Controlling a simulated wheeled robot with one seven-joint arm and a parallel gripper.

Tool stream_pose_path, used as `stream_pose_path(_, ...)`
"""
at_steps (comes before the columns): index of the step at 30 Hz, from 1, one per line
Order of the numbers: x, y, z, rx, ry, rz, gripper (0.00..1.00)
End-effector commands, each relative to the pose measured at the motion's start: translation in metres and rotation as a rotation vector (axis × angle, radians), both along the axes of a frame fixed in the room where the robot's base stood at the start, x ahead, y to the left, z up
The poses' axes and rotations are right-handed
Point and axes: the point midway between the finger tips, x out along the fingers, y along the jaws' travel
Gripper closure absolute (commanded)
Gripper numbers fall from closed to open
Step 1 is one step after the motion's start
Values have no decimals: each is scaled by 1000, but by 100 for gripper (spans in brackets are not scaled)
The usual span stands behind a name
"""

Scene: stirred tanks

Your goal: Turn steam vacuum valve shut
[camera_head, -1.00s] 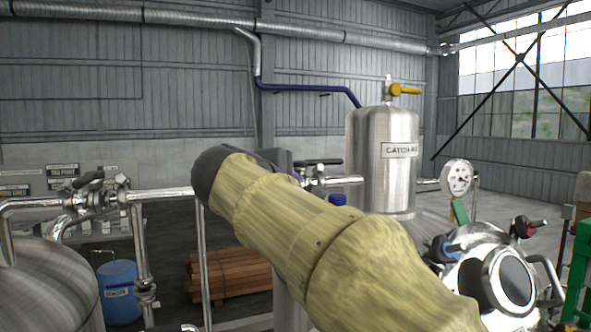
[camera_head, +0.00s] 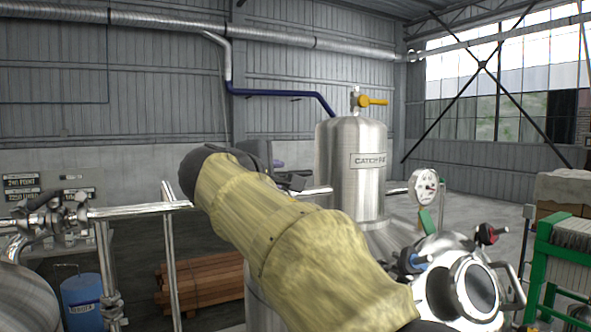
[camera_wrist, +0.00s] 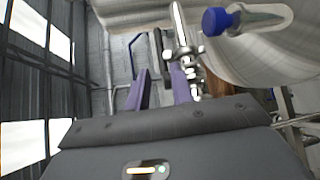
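In the wrist view, my gripper (camera_wrist: 158,80) has its two purple fingers apart, so it is open. A steel valve (camera_wrist: 186,54) on a pipe lies just beyond the right finger. A dark bar, possibly its lever, shows between the fingers; I cannot tell whether they touch it. No label names the steam vacuum valve, so I cannot confirm that this is it. In the head view, my forearm hides most of this area and my gripper's fingers. The steel catch tank (camera_head: 350,185) stands behind, with a yellow-handled valve (camera_head: 370,101) on top.
A blue knob (camera_wrist: 215,20) is near the steel vessel in the wrist view. At right are a pressure gauge (camera_head: 424,186), a red handle (camera_head: 488,234) and a green rack (camera_head: 545,262). At left are pipe valves (camera_head: 48,215) and a blue drum (camera_head: 82,300).

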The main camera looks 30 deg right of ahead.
Motion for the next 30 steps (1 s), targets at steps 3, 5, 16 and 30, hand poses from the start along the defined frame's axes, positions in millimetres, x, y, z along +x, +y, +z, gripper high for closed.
stream_pose_path(3,15,-17,0,0,2,-5,77)
stream_pose_path(5,22,-25,-2,0,4,-5,77)
stream_pose_path(16,66,-71,-10,-1,3,-3,77)
stream_pose_path(30,82,-81,-17,0,0,7,77)
